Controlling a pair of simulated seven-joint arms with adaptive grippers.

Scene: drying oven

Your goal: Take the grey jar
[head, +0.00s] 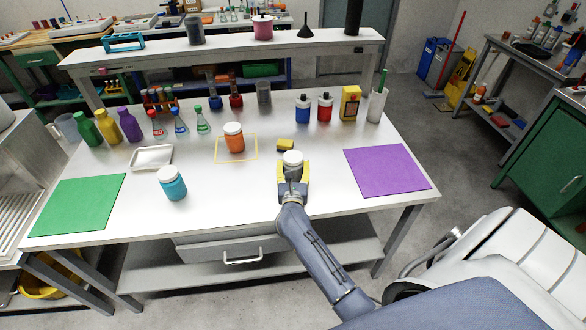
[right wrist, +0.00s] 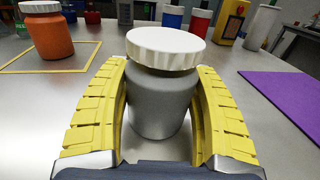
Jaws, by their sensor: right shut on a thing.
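The grey jar (right wrist: 160,105) has a white ribbed lid and stands upright on the table between the yellow fingers of my right gripper (right wrist: 160,110). In the head view mostly its white lid (head: 293,158) shows. My right gripper (head: 293,178) is shut on the jar's sides, low over the table. In the right wrist view the jar's base looks to be on or very near the tabletop; I cannot tell which. My left gripper is not in view.
An orange jar (head: 234,142) stands in a yellow square outline to the left, a teal jar (head: 173,188) farther left. A yellow sponge-like block (head: 285,144) lies just behind the grey jar. A purple mat (head: 388,172) is right, a green mat (head: 77,206) left. Bottles and flasks line the back.

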